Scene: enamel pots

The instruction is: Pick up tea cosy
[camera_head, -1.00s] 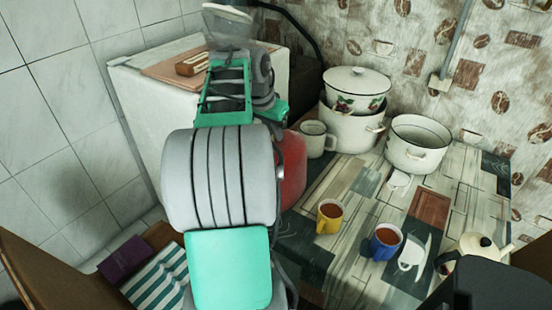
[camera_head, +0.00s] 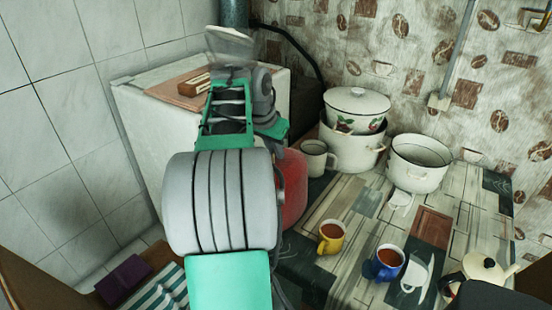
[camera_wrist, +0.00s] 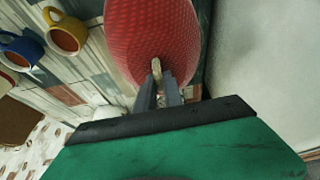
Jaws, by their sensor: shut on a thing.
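The tea cosy is red with a dotted surface; it fills the top middle of the wrist view (camera_wrist: 152,30). In the head view the tea cosy (camera_head: 293,188) shows as a red rounded shape partly hidden behind my arm, beside the table. My gripper (camera_wrist: 158,82) is shut on a small pale tab at the near end of the cosy. In the head view my fingers are hidden behind my arm. I cannot tell whether the cosy touches the table.
A yellow mug (camera_head: 331,238) and a blue mug (camera_head: 384,264) of tea stand on the table. A white mug (camera_head: 316,160), lidded pot (camera_head: 357,108), open pot (camera_head: 418,165) and teapot (camera_head: 480,268) stand around them. A white cabinet (camera_head: 150,125) is close on the left.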

